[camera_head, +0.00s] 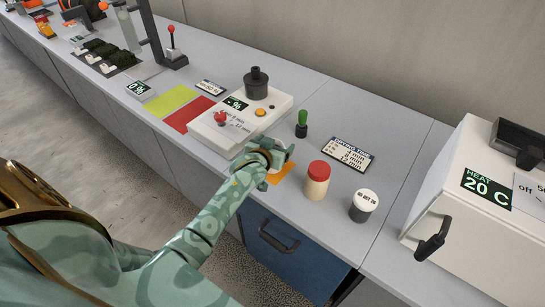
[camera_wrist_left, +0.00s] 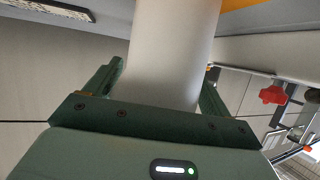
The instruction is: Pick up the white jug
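The white jug (camera_wrist_left: 172,50) shows in the left wrist view as a pale, smooth, round-sided body between the two fingers of my left gripper (camera_wrist_left: 162,80). In the head view my left gripper (camera_head: 273,158) is at the counter's front part, over an orange mat (camera_head: 284,172). It hides most of the jug there; only small white bits show around it. The fingers lie close along both sides of the jug. I cannot tell whether they press on it. My right gripper is not in view.
A red-lidded jar (camera_head: 317,180) and a white-lidded dark jar (camera_head: 363,205) stand close to the right. A green-handled stamp (camera_head: 302,124) and a sign (camera_head: 348,152) are behind. A white scale-like machine (camera_head: 241,117) stands left. A white heater box (camera_head: 490,195) is at right.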

